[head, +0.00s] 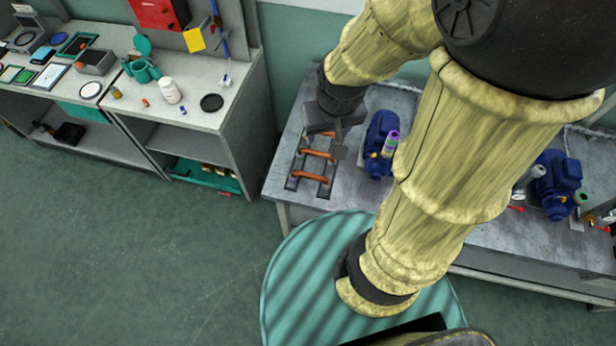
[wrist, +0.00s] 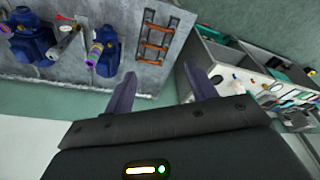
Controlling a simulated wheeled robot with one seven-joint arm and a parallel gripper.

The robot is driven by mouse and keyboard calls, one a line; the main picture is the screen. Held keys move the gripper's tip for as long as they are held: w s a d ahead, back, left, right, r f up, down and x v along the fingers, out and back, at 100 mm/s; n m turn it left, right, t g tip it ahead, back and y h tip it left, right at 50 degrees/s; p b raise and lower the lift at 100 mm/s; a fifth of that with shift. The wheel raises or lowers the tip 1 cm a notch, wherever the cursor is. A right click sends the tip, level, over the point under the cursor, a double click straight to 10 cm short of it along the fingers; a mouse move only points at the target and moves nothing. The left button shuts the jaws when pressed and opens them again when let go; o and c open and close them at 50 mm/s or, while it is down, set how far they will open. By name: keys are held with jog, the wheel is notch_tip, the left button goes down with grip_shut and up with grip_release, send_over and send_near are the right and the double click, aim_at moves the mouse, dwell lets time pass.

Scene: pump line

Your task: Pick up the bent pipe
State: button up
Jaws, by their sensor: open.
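Orange bent pipes lie across a dark rack (head: 326,185) on the grey bench. In the head view one pipe (head: 318,154) is near the gripper and another (head: 309,176) is nearer the bench's front edge. The wrist view shows several orange bars (wrist: 157,47) on the rack (wrist: 139,60). I cannot tell which one is meant. My gripper (head: 332,140) is above the far end of the rack, hiding part of it. In the wrist view my gripper (wrist: 160,80) has its two fingers wide apart, with nothing between them; the rack lies beyond the fingertips.
A blue pump (head: 378,140) stands just right of the rack, and another blue pump (head: 556,180) is farther right. A grey shelf unit (head: 232,110) with jars and small items stands to the left, across a floor gap. My arm hides the middle of the bench.

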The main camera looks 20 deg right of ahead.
dwell(0.3)
jog(key=shift+c, duration=1)
jog(key=shift+f+b, duration=0.3)
jog(key=shift+c, duration=0.5)
jog(key=s+b+x, duration=0.2)
jog(key=b+x, duration=0.6)
jog(key=b, duration=0.1)
jog(key=shift+f, duration=0.55)
jog(key=shift+w, duration=0.1)
jog(key=shift+c, duration=0.7)
jog(key=shift+a, duration=0.15)
